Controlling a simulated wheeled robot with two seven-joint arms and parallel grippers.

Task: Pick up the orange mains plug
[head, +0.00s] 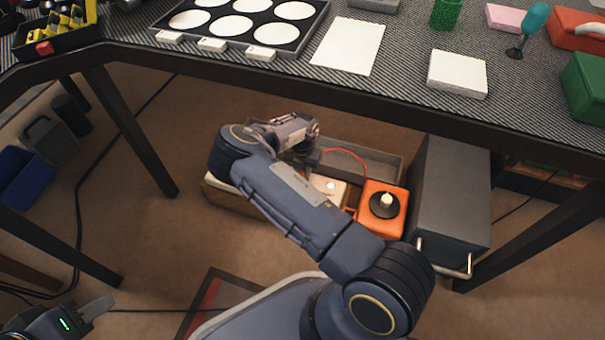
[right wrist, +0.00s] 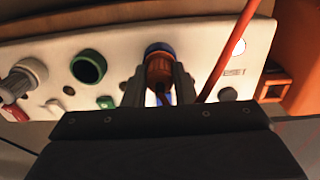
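The orange mains plug (right wrist: 158,72) sits in a blue-ringed socket on a white panel (right wrist: 120,52) in the right wrist view. My right gripper (right wrist: 159,84) has one finger on each side of it, with the fingertips appearing to touch its sides. In the head view, my right arm reaches down under the table and its gripper (head: 312,160) is at the boxes there; the plug itself is hidden. My left gripper (head: 95,309) is at the lower left, far from the plug; its finger opening is not clear.
A green-ringed socket (right wrist: 88,67) and a pale one with a plug (right wrist: 26,76) are beside it. A red cable (right wrist: 228,50) crosses close to my right finger. An orange box (head: 382,208) and a dark grey case (head: 450,195) stand right of my arm. The tabletop (head: 270,72) is above.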

